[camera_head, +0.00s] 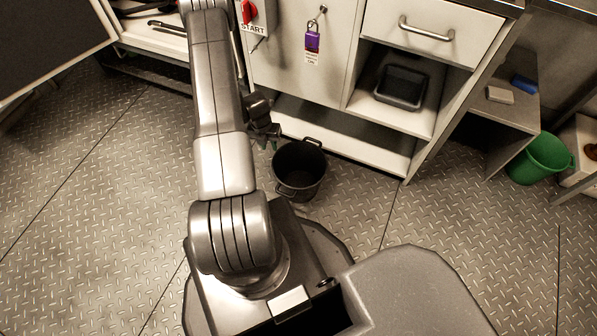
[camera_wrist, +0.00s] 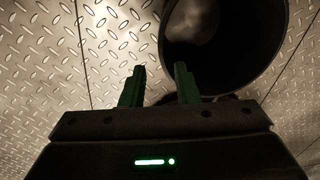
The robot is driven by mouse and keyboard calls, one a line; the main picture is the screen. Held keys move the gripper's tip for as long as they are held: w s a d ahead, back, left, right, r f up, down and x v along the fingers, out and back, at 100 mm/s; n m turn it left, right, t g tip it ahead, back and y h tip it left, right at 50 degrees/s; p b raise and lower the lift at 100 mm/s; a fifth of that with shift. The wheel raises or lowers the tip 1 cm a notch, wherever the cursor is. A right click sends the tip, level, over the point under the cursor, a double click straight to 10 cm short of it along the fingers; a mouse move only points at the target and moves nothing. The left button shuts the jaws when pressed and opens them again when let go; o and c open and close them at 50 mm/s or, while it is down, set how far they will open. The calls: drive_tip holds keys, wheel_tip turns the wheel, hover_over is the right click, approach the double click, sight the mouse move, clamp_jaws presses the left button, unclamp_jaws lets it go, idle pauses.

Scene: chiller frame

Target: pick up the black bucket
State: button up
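The black bucket (camera_head: 300,172) stands upright on the metal floor in front of the cabinet, just right of my arm, with a handle at its rim. In the wrist view the bucket (camera_wrist: 222,45) fills the upper right, its dark open mouth facing the camera. My gripper (camera_wrist: 159,72) is open there, its two green fingers apart. The right finger overlaps the bucket's lower left edge in the picture; the left finger lies over bare floor. I cannot tell whether either finger touches the bucket. In the head view my gripper (camera_head: 270,141) is small and partly hidden near the bucket's far left side.
The cabinet (camera_head: 382,158) stands close behind the bucket, with a black tray (camera_head: 401,87) on its shelf and a purple padlock (camera_head: 312,40) on its door. A green bucket (camera_head: 541,158) stands at the far right. Patterned floor is clear at left and right of my base.

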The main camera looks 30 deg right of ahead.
sight(277, 163)
drive_tip(key=f+b, duration=0.1)
drive_tip(key=f, duration=0.3)
drive_tip(key=d+f+b, duration=0.1)
drive_tip(key=f+b, duration=0.1)
drive_tip(key=f, duration=0.3)
drive_tip(key=s+f+b, duration=0.1)
drive_tip(key=f+b, duration=0.1)
drive_tip(key=f, duration=0.2)
drive_tip(key=shift+s+d+f, duration=0.1)
drive_tip(key=shift+d+f, duration=0.3)
clamp_jaws()
drive_tip(key=shift+r, duration=0.1)
idle(0.7)
